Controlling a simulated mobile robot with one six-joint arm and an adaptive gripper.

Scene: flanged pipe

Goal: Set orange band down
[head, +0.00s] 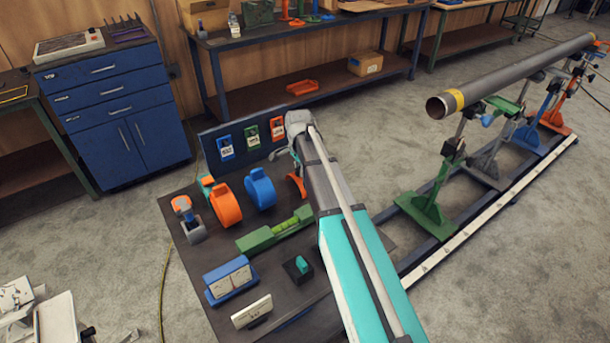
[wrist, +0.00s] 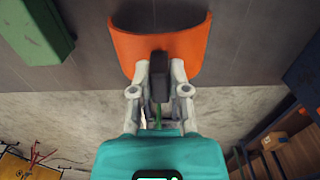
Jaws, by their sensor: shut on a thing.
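The orange band (wrist: 160,47) is a curved orange plate with a dark grip block at its near side in the wrist view. My gripper (wrist: 160,85) is shut on that dark block, one pale finger on each side. In the head view the band (head: 297,187) shows as a small orange arc beside my arm, over the far right part of the dark table (head: 215,270). My arm hides part of it, and my gripper there is mostly hidden too. I cannot tell whether the band touches the table top.
A green tool (head: 275,232) lies nearer. An upright panel (head: 235,142) with tags edges the table's back. A long pipe (head: 510,75) rests on stands to the right.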

